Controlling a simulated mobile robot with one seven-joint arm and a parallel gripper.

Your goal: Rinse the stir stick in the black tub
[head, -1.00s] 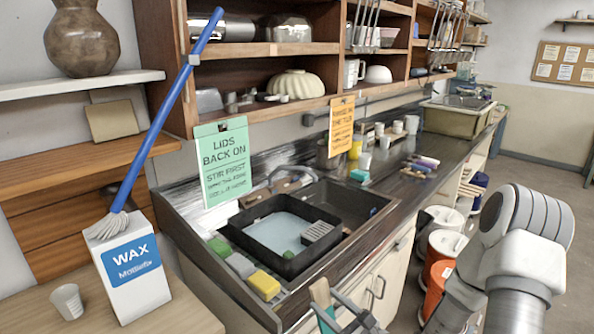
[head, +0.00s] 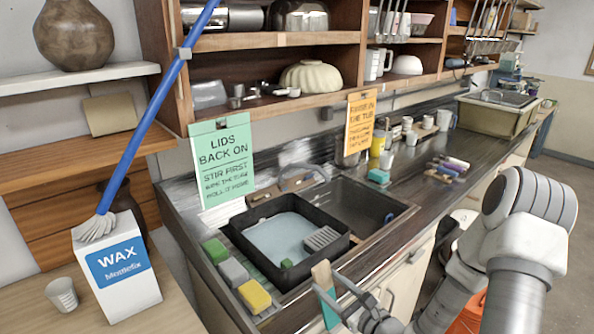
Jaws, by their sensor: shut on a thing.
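The black tub (head: 335,250) sits in the left part of the counter sink area, with pale bluish water inside. A grey ribbed piece (head: 320,238) and a small green bit (head: 287,264) show in it. My gripper (head: 338,294) is at the bottom of the view, in front of the tub's near right side as seen. It is shut on the stir stick (head: 322,274), a flat stick with a tan upper part and teal below. The stick stands roughly upright, apart from the water.
Green, grey and yellow sponges (head: 254,297) line the counter left of the tub. A dark sink basin (head: 365,207) lies to its right. A faucet (head: 305,172) and hanging signs stand behind. A wax carton (head: 118,275) and cup (head: 62,294) are at left.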

